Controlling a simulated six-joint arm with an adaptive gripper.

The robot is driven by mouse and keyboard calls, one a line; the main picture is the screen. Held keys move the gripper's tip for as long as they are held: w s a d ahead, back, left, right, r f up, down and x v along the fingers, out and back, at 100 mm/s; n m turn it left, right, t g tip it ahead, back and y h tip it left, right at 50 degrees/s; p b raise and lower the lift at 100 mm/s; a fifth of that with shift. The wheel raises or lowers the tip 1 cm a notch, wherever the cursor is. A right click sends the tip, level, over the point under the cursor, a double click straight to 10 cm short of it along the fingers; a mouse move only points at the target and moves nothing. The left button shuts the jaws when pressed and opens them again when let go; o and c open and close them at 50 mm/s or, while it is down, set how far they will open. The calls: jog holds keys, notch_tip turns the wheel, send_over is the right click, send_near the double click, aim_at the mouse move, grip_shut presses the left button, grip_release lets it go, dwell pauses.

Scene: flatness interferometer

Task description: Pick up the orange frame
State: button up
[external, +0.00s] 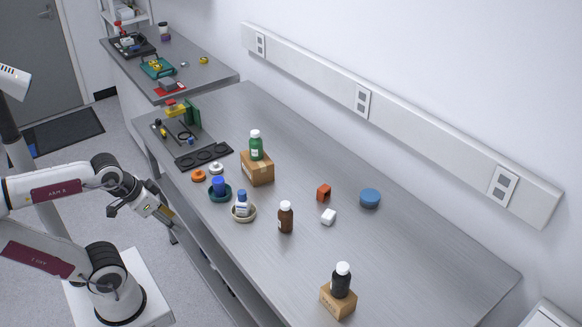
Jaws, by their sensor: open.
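A small orange ring-shaped piece (198,175), the thing that best fits the orange frame, lies flat near the bench's left edge. A similar white ring (216,168) lies just to its right, and a black plate with several round holes (190,160) lies behind them. My gripper (172,226) is open, off the bench's left edge, below and left of the orange piece in the picture and apart from it. Nothing shows between its fingers, though they are small in this view.
A blue-capped item in a teal dish (220,197), a bottle in a beige dish (243,214) and a brown bottle (286,217) stand nearby. A green bottle (256,147) stands on a cardboard box (258,170). The bench's right part (430,255) is largely clear.

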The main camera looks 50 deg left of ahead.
jog(key=w+r, duration=0.2)
jog(key=w, duration=0.5)
jog(key=w+r, duration=0.3)
jog(key=w, duration=0.4)
jog(key=y, duration=0.2)
send_over(324, 189)
jog(key=s, duration=0.3)
notch_tip(324, 189, down, 16)
jog(key=r, duration=0.1)
jog(key=shift+s+d+f+t, duration=0.2)
jog(key=shift+d+t, duration=0.1)
jog(key=shift+f, duration=0.1)
jog(key=shift+x, duration=1.2)
jog(key=shift+f, duration=0.1)
jog(key=shift+x, duration=2.5)
